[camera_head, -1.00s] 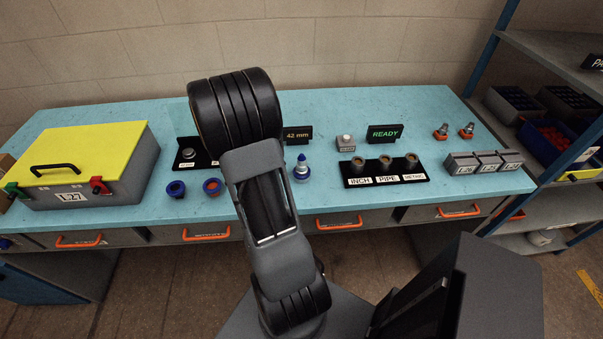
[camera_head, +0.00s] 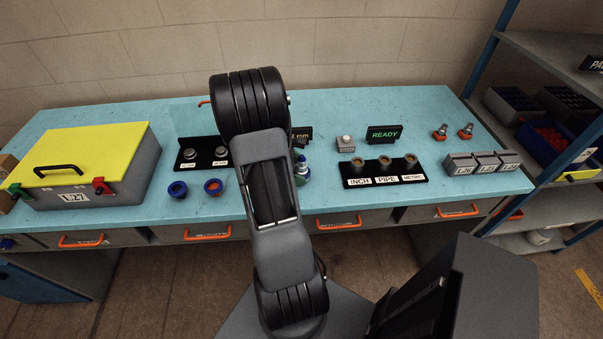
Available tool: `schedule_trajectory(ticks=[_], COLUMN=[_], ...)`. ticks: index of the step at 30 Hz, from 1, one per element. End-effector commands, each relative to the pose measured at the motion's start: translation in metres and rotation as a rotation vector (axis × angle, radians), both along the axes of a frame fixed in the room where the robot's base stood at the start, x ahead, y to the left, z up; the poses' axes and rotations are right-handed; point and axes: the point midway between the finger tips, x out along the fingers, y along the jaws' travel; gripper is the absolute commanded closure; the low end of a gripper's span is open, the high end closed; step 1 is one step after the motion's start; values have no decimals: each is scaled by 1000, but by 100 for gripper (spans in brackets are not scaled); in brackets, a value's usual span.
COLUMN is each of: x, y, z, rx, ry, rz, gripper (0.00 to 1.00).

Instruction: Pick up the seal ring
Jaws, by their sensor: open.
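I cannot make out a seal ring for certain. Two small round blue pieces stand near the front edge of the bench, left of my arm: one with a dark middle (camera_head: 177,190) and one with a red middle (camera_head: 213,187). Neither is clearly the seal ring. My arm rises through the middle of the view, and its upper joint hides part of the bench behind it. My gripper is hidden behind the arm, so its place relative to any ring does not show.
A grey case with a yellow lid (camera_head: 95,155) fills the bench's left. A black holder with two round metal pieces (camera_head: 203,153) is left of my arm. Right are a black three-socket block (camera_head: 383,171), the READY sign (camera_head: 384,134) and grey bins (camera_head: 484,163). The blue bench's (camera_head: 350,105) back is mostly clear.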

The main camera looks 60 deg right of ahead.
Motion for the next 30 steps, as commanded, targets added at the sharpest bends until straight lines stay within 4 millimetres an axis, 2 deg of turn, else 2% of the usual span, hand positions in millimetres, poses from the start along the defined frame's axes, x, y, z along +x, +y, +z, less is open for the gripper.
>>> schedule_trajectory(ticks=[4,21,26,30], x=[0,0,0,1], y=[0,0,0,0], z=[0,0,0,9], rx=[0,0,0,-3], ry=[0,0,0,-2], rz=[0,0,0,0], gripper=[13,67,67,67])
